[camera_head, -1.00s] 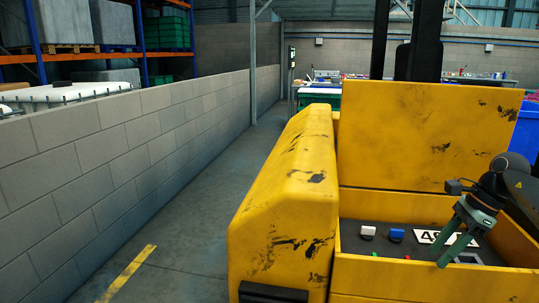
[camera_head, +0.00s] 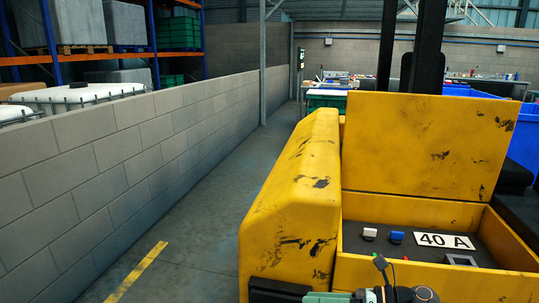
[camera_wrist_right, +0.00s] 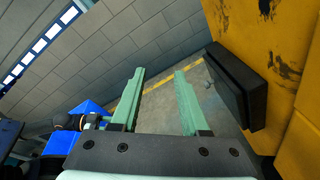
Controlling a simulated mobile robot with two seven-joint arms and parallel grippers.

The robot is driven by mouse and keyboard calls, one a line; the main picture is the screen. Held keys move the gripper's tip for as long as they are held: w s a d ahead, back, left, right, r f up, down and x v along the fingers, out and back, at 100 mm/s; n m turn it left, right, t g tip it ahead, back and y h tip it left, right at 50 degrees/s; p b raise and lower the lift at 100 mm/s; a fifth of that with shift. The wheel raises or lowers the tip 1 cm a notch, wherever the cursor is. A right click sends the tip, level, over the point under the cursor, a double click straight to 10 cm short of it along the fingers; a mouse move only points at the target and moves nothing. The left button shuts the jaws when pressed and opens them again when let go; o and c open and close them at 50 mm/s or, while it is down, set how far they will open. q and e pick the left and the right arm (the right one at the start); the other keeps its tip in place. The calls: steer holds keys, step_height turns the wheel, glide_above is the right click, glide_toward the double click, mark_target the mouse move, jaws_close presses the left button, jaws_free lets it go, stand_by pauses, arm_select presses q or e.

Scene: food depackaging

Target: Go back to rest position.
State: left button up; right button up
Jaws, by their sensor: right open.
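My right gripper (camera_head: 325,297) shows only in part at the bottom edge of the head view, in front of the yellow vehicle, its green fingers toward the left. In the right wrist view my right gripper (camera_wrist_right: 161,73) has its two green fingers spread apart with nothing between them. Beyond the fingers are the grey block wall and the floor. My left gripper is not seen in either view.
The yellow vehicle body (camera_head: 300,200) fills the centre right, with a sign reading "40 A" (camera_head: 444,241) in its tray. A black block (camera_wrist_right: 238,85) on yellow bodywork is right of my fingers. A grey block wall (camera_head: 120,150) runs along the left; the aisle floor (camera_head: 215,190) is clear.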

arm_select(q)
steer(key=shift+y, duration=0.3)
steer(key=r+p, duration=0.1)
steer(key=p, duration=0.1)
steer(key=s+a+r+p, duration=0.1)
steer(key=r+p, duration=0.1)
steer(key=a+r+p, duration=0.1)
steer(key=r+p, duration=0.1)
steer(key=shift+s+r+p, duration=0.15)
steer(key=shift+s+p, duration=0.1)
steer(key=shift+p, duration=0.1)
arm_select(e)
steer(key=s+d+f+n+t+h, duration=0.2)
steer(key=s+f+n+h, duration=0.4)
steer(key=s+n, duration=0.6)
steer(key=s+d+f+n+t+h, duration=0.3)
steer(key=s+f+n+h, duration=0.3)
steer(key=n, duration=1.2)
steer(key=s+d+f, duration=0.1)
steer(key=s+f, duration=0.3)
steer(key=s, duration=0.3)
steer(key=shift+s+f+h, duration=0.25)
steer(key=shift+f+h, duration=0.1)
steer(key=shift+h, duration=0.05)
steer(key=shift+d, duration=0.1)
